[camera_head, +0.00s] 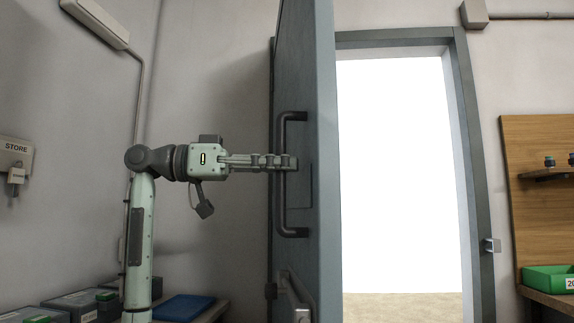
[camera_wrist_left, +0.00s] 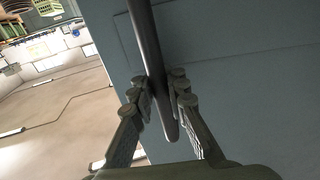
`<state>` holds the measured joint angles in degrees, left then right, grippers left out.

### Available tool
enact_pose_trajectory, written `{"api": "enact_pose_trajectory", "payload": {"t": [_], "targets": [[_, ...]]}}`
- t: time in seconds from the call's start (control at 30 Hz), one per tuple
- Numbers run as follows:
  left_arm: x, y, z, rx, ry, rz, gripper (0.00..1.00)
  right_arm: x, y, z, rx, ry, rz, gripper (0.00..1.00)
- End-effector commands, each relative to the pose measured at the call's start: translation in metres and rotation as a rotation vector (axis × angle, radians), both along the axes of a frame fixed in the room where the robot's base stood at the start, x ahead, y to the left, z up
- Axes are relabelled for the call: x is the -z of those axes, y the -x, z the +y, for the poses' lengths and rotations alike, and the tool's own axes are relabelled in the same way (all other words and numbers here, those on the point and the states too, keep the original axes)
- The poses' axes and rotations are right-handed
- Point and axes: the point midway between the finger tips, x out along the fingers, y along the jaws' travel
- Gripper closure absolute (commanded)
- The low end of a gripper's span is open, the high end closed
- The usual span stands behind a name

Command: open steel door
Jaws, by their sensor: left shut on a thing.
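The steel door (camera_head: 325,190) is blue-grey and stands swung open, seen nearly edge-on in the head view. Its face also fills much of the left wrist view (camera_wrist_left: 240,80). A dark vertical pull handle (camera_head: 282,215) is fixed to the door's left face. My left gripper (camera_head: 290,162) is shut on the handle around its middle. In the left wrist view the handle bar (camera_wrist_left: 148,45) passes between the two fingers (camera_wrist_left: 165,100). A lever and lock plate (camera_head: 297,300) show low on the door. My right gripper is in neither view.
The door frame (camera_head: 470,170) surrounds a bright, clear opening to the right of the door. A strike piece (camera_head: 491,245) juts from the frame. A wooden panel (camera_head: 540,200) with a green bin (camera_head: 548,279) stands at right. Grey boxes (camera_head: 75,303) and a blue folder-like item (camera_head: 184,307) lie lower left.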

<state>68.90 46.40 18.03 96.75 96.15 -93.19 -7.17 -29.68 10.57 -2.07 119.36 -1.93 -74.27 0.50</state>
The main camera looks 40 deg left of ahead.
Motion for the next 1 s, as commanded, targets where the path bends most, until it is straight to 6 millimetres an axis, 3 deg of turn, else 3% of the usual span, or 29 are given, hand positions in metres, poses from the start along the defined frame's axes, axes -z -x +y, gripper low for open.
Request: {"api": "enact_pose_trajectory", "payload": {"t": [0.23,0.27,0.43,0.77,1.0], "targets": [[-0.003,0.0,0.002,-0.007,0.008,-0.006,1.0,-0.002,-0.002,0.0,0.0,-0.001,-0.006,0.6],[-0.003,0.0,0.002,-0.007,0.008,-0.006,0.86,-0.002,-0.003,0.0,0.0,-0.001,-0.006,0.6],[-0.002,0.0,0.002,-0.005,0.005,-0.003,0.65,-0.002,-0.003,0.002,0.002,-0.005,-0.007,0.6],[-0.001,0.001,0.003,-0.003,0.002,-0.001,0.65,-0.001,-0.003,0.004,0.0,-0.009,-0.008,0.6],[-0.001,0.024,0.029,-0.007,0.003,0.0,0.65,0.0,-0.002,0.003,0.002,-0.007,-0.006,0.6]]}}
